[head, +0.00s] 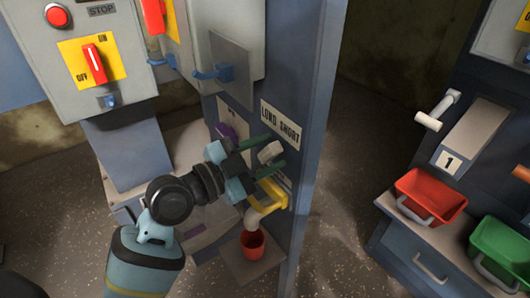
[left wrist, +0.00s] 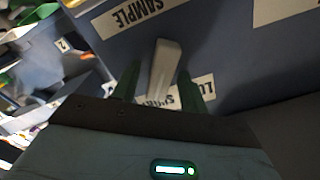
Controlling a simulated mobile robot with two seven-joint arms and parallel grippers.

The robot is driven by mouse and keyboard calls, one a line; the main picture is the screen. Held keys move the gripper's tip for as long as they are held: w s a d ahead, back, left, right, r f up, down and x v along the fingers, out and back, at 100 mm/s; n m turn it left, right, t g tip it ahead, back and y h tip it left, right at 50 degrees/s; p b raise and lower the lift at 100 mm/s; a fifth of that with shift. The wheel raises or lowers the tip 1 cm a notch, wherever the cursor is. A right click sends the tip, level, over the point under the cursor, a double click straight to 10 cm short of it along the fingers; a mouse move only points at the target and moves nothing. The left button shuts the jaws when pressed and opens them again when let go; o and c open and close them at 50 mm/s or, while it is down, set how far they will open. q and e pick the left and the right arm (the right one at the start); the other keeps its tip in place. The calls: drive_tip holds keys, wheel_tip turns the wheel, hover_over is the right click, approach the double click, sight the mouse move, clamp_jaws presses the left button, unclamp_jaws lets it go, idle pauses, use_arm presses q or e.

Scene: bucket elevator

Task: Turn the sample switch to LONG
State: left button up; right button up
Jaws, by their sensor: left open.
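The sample switch is a pale grey lever (head: 270,151) on the blue column, just below the LONG SHORT label (head: 281,121). My left gripper (head: 275,152) has its green fingers apart, one on each side of the lever. In the left wrist view the lever (left wrist: 163,70) stands between the fingers (left wrist: 158,85), with a gap visible on both sides. The upside-down SAMPLE label (left wrist: 130,14) lies beyond it. The fingers partly cover the LONG SHORT label there, and I cannot tell which setting the lever is on. My right gripper is not in view.
A yellow part (head: 270,194) and a pale spout are just below the gripper, over a red cup (head: 252,246) on a small shelf. A purple knob (head: 226,131) and a blue handle (head: 214,73) are close by. Red (head: 428,196) and green bins stand right.

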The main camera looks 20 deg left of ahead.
use_arm(q)
clamp_jaws()
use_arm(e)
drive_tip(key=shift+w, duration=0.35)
use_arm(q)
drive_tip(key=shift+r+n+p, duration=0.1)
drive_tip(key=shift+n+p, duration=0.5)
drive_tip(key=shift+r+n+p, duration=0.1)
drive_tip(key=shift+n+p, duration=0.5)
drive_tip(key=shift+n, duration=0.2)
drive_tip(key=n+p, duration=0.1)
drive_tip(key=n, duration=0.1)
drive_tip(key=shift+w+a+n+p, duration=0.1)
drive_tip(key=shift+n+p, duration=0.2)
drive_tip(key=shift+p, duration=0.1)
drive_tip(key=n+p, duration=0.2)
drive_tip(key=n, duration=0.3)
drive_tip(key=shift+w+a+p, duration=0.1)
drive_tip(key=shift+a+p, duration=0.05)
drive_tip(key=shift+p, duration=0.2)
drive_tip(key=shift+n+p, duration=0.55)
drive_tip(key=shift+n, duration=1.15)
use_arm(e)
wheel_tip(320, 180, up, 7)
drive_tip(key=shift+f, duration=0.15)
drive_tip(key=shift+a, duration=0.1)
